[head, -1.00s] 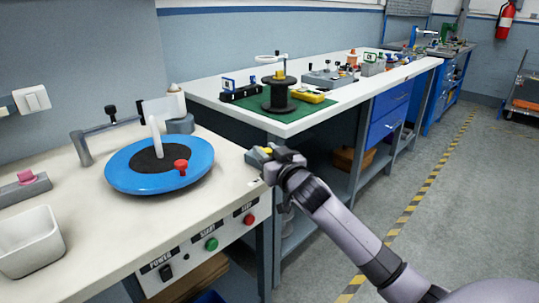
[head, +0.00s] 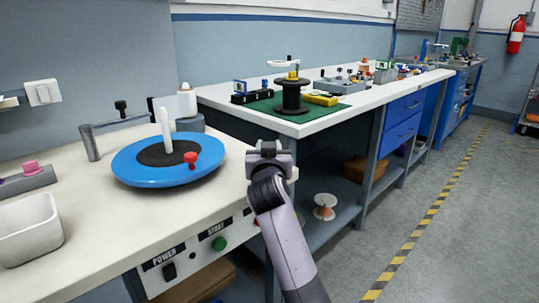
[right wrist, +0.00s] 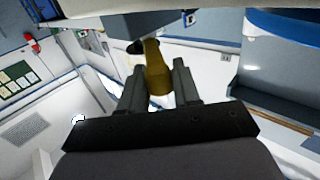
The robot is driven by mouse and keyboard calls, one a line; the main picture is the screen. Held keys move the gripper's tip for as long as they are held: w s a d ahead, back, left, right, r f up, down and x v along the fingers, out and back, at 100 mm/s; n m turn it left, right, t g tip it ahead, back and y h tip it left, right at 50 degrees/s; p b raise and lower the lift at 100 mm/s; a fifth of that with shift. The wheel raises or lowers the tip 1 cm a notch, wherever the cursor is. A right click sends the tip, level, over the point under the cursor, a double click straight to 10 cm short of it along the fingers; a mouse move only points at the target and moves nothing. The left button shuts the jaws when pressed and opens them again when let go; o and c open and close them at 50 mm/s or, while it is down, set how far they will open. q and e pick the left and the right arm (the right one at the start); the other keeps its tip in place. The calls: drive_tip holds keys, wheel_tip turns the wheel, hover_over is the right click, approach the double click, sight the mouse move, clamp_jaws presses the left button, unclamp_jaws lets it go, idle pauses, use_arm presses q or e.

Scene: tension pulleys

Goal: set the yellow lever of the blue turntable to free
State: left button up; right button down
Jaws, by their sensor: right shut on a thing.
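The blue turntable (head: 168,172) lies on the near bench, with a dark centre, a white upright piece (head: 165,130) and a red knob (head: 190,158). My right gripper (head: 268,152) is at the bench's right front corner, to the right of the turntable. In the right wrist view its two fingers (right wrist: 158,75) are shut on the yellow lever (right wrist: 156,62), which hangs between them from a dark mount. In the head view the lever is hidden by the gripper. Part of the blue disc (right wrist: 290,25) shows in the right wrist view. My left gripper is not in view.
The bench's front panel carries a POWER switch (head: 169,271) and a green START button (head: 219,243). A white bin (head: 30,232) stands at the left. A second bench behind holds a black spool (head: 291,95) on a green mat (head: 262,106). The floor at right is clear.

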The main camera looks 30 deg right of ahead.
idle(0.4)
drive_tip(key=c, duration=0.9)
unclamp_jaws()
